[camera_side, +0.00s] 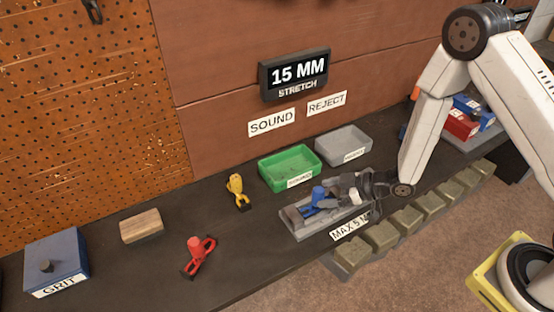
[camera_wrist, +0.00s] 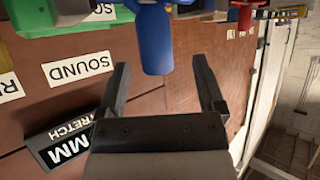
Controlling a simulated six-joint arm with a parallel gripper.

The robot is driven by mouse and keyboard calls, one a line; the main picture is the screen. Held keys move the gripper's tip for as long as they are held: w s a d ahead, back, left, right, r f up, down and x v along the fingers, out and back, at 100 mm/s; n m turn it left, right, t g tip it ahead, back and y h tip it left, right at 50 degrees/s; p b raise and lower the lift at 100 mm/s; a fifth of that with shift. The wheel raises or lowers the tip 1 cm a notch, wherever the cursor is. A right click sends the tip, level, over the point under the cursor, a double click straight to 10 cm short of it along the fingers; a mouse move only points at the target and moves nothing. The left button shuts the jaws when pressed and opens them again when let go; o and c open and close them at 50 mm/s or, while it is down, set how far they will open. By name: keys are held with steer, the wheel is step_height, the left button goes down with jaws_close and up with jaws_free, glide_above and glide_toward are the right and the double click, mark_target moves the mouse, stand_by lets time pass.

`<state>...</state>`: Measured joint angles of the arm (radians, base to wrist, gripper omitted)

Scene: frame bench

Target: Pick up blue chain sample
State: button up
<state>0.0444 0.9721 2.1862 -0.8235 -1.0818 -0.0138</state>
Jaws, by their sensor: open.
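The blue chain sample (camera_side: 318,194) is on a grey fixture (camera_side: 292,222) with a label starting "MAX 5", in the side view. Its blue rounded upper part (camera_wrist: 155,38) shows at the top middle of the wrist view. My gripper (camera_side: 340,188) lies low and nearly level just right of the sample, over the fixture. In the wrist view my gripper (camera_wrist: 160,62) is open, with one finger on each side of the blue part's line. The blue part is around the fingertips; I cannot tell whether they touch it. The sample's lower part is partly hidden.
A green tray (camera_side: 265,176) and a grey tray (camera_side: 360,136) stand behind the fixture. A yellow sample (camera_side: 236,188) and a red sample (camera_side: 194,248) are to the left, with a wooden block (camera_side: 141,226) and a blue GRIT box (camera_side: 70,262). A display (camera_side: 296,74) reads "15 MM STRETCH".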

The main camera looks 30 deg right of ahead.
mark_target(311, 201)
steer(key=shift+x, duration=2.3)
steer(key=shift+w+r, duration=0.15)
steer(key=shift+w, duration=0.05)
steer(key=shift+c, duration=0.2)
jaws_close()
